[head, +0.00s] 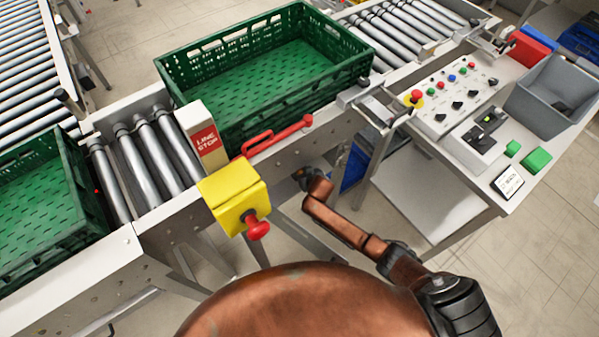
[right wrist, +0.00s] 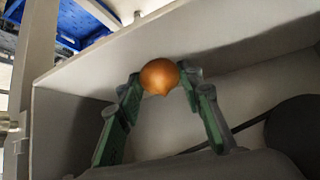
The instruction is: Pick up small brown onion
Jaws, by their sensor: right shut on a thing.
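The small brown onion (right wrist: 159,77) is round and orange-brown, with a small point at its lower edge. In the right wrist view my right gripper (right wrist: 160,84) has its two green-and-dark fingers closed on either side of it, tips touching its sides. The onion is held in front of a pale panel (right wrist: 215,40); whether it touches the panel I cannot tell. In the head view my right arm reaches toward the conveyor's near side, and the onion cannot be made out there. My left gripper is in neither view.
A green crate (head: 262,118) stands empty on the conveyor, with another green crate (head: 75,200) at left. A yellow stop box (head: 232,195) and a red handle (head: 275,137) stick out on the near side. A control desk (head: 455,110) with a grey bin (head: 552,95) stands at right.

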